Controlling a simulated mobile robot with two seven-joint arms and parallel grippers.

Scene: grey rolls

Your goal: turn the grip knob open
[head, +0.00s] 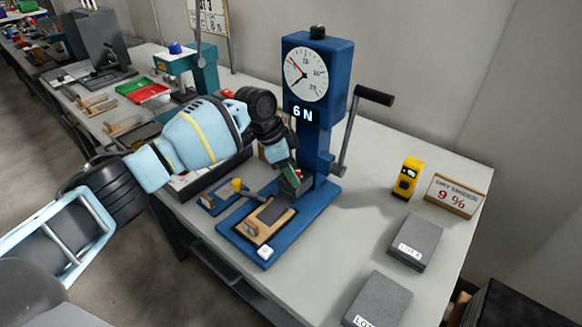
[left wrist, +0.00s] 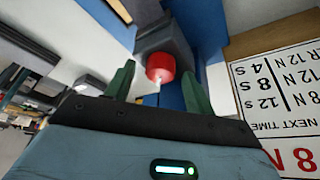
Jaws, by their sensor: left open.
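The blue tester (head: 319,110) stands on the table in the head view, with a round dial and a "6 N" readout. In the left wrist view a red knob (left wrist: 160,66) sticks out from a dark grey block (left wrist: 163,40) on it; I take it for the grip knob. My left gripper (head: 291,179) is at the lower front of the tester. Its green fingers are open, and the knob appears between their tips in the left wrist view. I cannot tell whether they touch it. My right gripper is not in view.
A crank handle (head: 374,95) juts from the tester's right side. A blue base with a wooden-framed pad (head: 264,221) lies below. A sign board (left wrist: 283,100) is close by at right in the wrist view.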

